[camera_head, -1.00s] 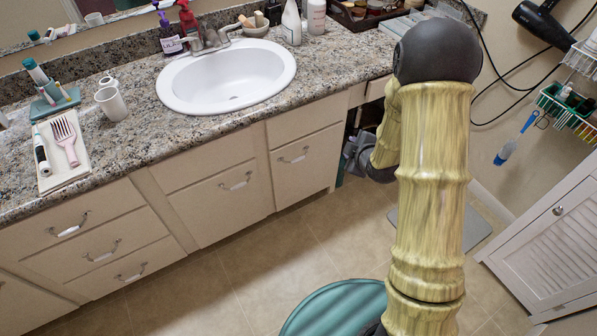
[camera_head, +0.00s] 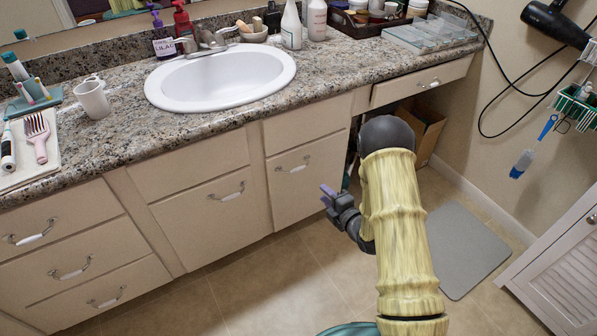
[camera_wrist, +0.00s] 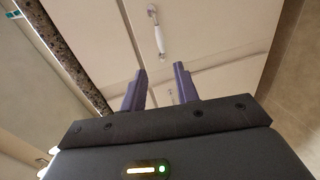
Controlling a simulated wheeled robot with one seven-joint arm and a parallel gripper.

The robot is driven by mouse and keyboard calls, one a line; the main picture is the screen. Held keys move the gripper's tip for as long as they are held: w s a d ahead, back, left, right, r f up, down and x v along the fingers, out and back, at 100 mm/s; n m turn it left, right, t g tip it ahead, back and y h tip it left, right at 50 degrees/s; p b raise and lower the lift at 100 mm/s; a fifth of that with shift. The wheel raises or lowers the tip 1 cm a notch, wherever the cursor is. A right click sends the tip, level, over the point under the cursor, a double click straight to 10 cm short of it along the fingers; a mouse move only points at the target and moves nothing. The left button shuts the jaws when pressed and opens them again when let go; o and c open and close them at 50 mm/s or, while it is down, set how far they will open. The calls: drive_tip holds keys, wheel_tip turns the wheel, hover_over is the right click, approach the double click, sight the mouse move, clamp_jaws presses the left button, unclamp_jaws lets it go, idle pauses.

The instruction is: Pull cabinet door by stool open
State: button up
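The teal stool (camera_head: 350,329) shows only as a sliver at the bottom edge of the head view. Beige cabinet fronts run under the counter; a panel (camera_head: 298,195) right of the sink's middle has a white-and-metal handle (camera_head: 293,168). A wider door (camera_head: 218,222) to its left has its own handle (camera_head: 228,196). Both look closed. My gripper (camera_head: 327,194) is right of the right panel, apart from its handle. In the wrist view the purple fingers (camera_wrist: 160,68) are spread and empty, with a handle (camera_wrist: 157,32) ahead beyond the tips.
The granite counter (camera_head: 110,150) overhangs the cabinets. An open knee space with a cardboard box (camera_head: 425,135) is right of the panel. A grey mat (camera_head: 465,250) lies on the floor; a white louvered door (camera_head: 565,275) stands at the right. Floor before the cabinets is clear.

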sight(299, 170)
drive_tip(key=b+x, duration=0.4)
drive_tip(key=x, duration=1.3)
drive_tip(key=shift+w+a+b, duration=0.1)
drive_tip(key=shift+w+b, duration=0.1)
drive_tip(key=shift+b, duration=0.15)
clamp_jaws()
